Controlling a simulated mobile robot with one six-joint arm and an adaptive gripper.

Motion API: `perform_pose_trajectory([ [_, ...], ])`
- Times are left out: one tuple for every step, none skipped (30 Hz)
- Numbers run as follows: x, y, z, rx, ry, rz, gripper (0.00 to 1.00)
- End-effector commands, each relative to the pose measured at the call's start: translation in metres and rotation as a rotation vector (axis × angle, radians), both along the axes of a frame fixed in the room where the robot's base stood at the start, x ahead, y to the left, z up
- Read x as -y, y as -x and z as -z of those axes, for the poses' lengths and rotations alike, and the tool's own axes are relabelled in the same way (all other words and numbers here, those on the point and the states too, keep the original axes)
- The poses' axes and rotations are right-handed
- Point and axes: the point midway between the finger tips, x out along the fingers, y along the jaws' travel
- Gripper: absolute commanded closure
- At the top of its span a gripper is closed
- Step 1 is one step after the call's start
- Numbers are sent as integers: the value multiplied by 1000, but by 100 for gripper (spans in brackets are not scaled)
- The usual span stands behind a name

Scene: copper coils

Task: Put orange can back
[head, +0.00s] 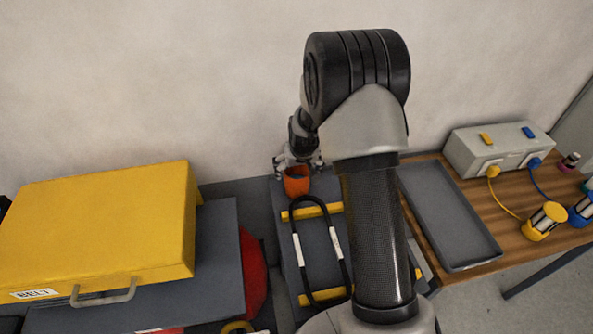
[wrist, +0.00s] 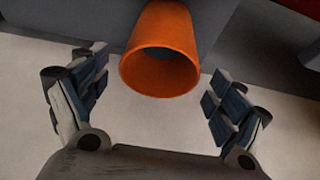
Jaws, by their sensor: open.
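The orange can (head: 297,186) stands on a dark grey surface near the wall, behind the black loop, in the head view. In the wrist view the orange can (wrist: 165,28) has its open rim facing my gripper, with a dark hollow inside. My gripper (head: 298,163) is at the can's upper end in the head view. In the wrist view my gripper (wrist: 156,78) is open, with a finger on each side of the can and a visible gap to each. The can's base is cut off in the wrist view.
A black loop (head: 295,243) with white bands lies over yellow bars (head: 312,211). A yellow case (head: 100,225) labelled BELT stands left, near a red round thing (head: 252,275). An empty grey tray (head: 437,215) and a grey box (head: 497,148) with cables are on the wooden table.

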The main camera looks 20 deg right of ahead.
Motion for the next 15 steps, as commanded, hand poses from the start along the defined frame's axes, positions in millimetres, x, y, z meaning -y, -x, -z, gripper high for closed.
perform_pose_trajectory([
  [-1,4,-14,2,0,0,11],
  [-1,6,-19,1,0,0,11],
  [-2,9,-26,2,0,0,11],
  [-2,11,-30,1,0,0,11],
  [-2,13,-33,1,0,0,11],
  [-3,14,-38,2,0,0,11],
  [-3,16,-41,1,0,0,11],
  [-3,17,-43,0,0,0,11],
  [-4,18,-45,-1,0,0,11],
  [-4,19,-48,0,0,0,11],
  [-5,20,-51,0,0,-1,11],
  [-6,22,-56,2,1,-3,11],
  [-8,23,-62,4,1,-5,11],
  [-10,26,-69,5,0,-9,11],
  [-14,30,-81,7,0,-13,11],
])
